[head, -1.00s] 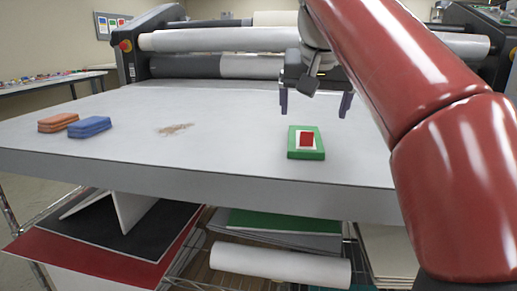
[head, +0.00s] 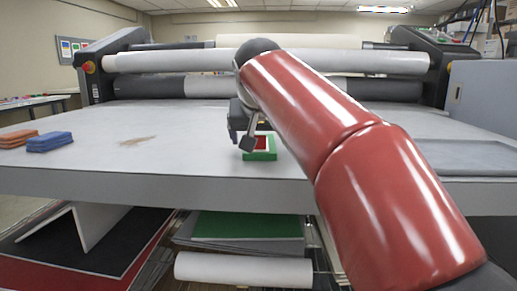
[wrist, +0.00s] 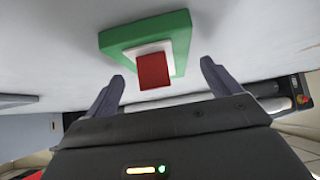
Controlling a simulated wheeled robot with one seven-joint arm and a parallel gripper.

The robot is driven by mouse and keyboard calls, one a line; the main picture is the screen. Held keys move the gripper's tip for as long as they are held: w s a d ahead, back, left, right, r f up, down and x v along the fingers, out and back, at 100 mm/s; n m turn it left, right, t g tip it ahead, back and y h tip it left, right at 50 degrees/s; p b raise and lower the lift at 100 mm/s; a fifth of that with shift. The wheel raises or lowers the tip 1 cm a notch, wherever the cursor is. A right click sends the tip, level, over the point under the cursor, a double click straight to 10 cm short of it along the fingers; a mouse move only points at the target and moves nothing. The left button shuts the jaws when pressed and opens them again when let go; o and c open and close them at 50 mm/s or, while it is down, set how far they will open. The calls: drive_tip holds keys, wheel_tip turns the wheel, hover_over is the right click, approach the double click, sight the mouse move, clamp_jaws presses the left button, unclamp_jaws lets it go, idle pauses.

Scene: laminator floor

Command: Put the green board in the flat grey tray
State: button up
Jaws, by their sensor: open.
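The flat grey tray (head: 475,157) lies at the table's right side, partly behind my arm.
Large rollers (head: 270,62) span the back. Sheets and a white roll (head: 243,269) sit below the table.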

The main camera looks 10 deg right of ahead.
drive_tip(key=shift+w+d+f, duration=0.1)
drive_tip(key=shift+w+f, duration=0.4)
drive_tip(key=shift+w, duration=0.05)
drive_tip(key=c, duration=1.2)
drive_tip(key=shift+o, duration=0.2)
